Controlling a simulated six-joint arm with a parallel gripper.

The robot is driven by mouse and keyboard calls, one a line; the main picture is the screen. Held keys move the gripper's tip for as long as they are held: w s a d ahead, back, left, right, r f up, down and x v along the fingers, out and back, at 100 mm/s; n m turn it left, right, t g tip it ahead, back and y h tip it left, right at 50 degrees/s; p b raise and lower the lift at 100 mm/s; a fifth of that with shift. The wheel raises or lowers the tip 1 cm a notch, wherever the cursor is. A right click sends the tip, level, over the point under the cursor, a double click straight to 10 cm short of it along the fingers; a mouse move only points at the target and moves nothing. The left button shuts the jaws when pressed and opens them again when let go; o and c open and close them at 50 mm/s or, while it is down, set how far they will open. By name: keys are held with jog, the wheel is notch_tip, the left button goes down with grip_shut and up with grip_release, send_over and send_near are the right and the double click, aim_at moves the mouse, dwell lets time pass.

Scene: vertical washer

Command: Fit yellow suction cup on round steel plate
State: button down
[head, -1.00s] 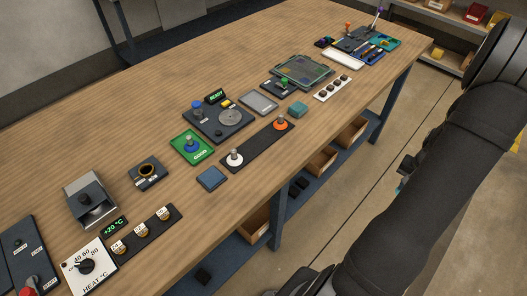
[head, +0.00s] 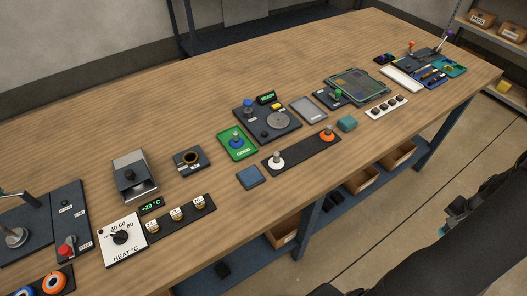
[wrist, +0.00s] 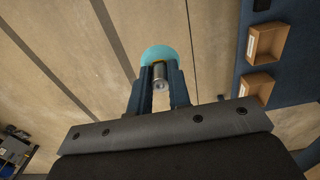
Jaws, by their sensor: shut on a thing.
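In the wrist view, my gripper (wrist: 160,88) is shut on the steel stem (wrist: 160,74) of a teal round-headed piece (wrist: 161,54). The piece is held clear of the bench, with floor behind it. No clearly yellow suction cup shows. The round steel plate (head: 278,120) lies bare on a dark station with a lit display, mid-bench in the head view. My gripper is far from the plate.
A green pad (head: 237,142) with a blue-based piece stands left of the plate. A grey metal box (head: 134,176) and heat dial (head: 121,237) stand further left. The back of the bench is clear.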

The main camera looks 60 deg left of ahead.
jog(key=shift+r, duration=0.1)
jog(key=w+a+r+m, duration=0.1)
jog(key=w+a+r, duration=0.3)
jog(key=r, duration=0.4)
jog(key=w+a+r, duration=0.4)
jog(key=r, duration=0.4)
jog(key=s+a+r+n, duration=0.1)
jog(key=s+a+n, duration=0.15)
jog(key=a, duration=0.95)
jog(key=s+a+r+n, duration=0.1)
jog(key=s+a+n, duration=0.15)
jog(key=a, duration=0.85)
jog(key=s+a+r+n, duration=0.2)
jog(key=s+a+n, duration=0.6)
jog(key=s+a, duration=1.9)
jog(key=shift+w+a+f, duration=0.15)
jog(key=shift+w+f, duration=0.05)
jog(key=shift+f, duration=1)
jog(key=shift+w+a+f, duration=0.15)
jog(key=shift+w+f, duration=0.05)
jog(key=shift+f, duration=0.95)
jog(key=shift+w+a+f, duration=0.15)
jog(key=shift+w+f, duration=0.05)
jog(key=shift+f, duration=1)
jog(key=shift+f, duration=0.25)
